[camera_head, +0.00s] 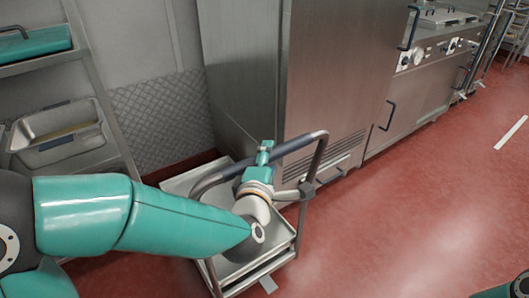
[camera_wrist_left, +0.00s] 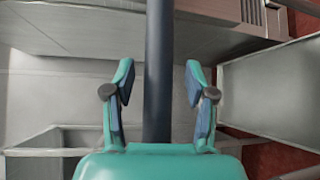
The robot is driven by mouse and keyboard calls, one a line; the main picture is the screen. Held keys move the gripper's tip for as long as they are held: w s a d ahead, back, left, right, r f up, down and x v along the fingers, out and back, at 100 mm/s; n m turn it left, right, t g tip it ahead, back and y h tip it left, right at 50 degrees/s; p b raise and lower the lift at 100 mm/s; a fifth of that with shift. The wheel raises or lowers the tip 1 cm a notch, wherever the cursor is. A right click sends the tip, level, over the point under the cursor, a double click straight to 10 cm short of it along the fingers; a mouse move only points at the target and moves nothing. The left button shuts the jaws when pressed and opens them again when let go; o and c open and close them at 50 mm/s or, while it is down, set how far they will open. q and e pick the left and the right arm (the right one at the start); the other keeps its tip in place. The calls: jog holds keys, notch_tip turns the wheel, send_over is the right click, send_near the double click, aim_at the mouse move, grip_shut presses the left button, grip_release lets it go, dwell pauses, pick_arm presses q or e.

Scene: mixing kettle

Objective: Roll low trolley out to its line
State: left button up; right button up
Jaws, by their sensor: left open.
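The low steel trolley (camera_head: 287,259) stands on the red floor, in front of a tall steel cabinet. Its dark blue push handle (camera_head: 295,144) spans the top of a tubular frame. My left gripper (camera_head: 264,152) is over the trolley at the handle, with my forearm hiding part of the deck. In the left wrist view the dark handle bar (camera_wrist_left: 158,50) runs between the two fingers of the open gripper (camera_wrist_left: 158,82), with a gap on both sides. A white line (camera_head: 511,132) is on the floor at the far right. My right gripper is out of view.
The tall steel cabinet (camera_head: 335,70) stands right behind the trolley. A steel unit with knobs (camera_head: 425,85) continues to the right. A rack (camera_head: 105,105) holding a steel pan (camera_head: 58,135) is at the left. The red floor (camera_head: 400,210) at the right is clear.

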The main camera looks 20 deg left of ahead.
pick_arm(q)
jog(key=shift+w+a+f, duration=0.1)
jog(key=shift+w, duration=0.85)
grip_shut()
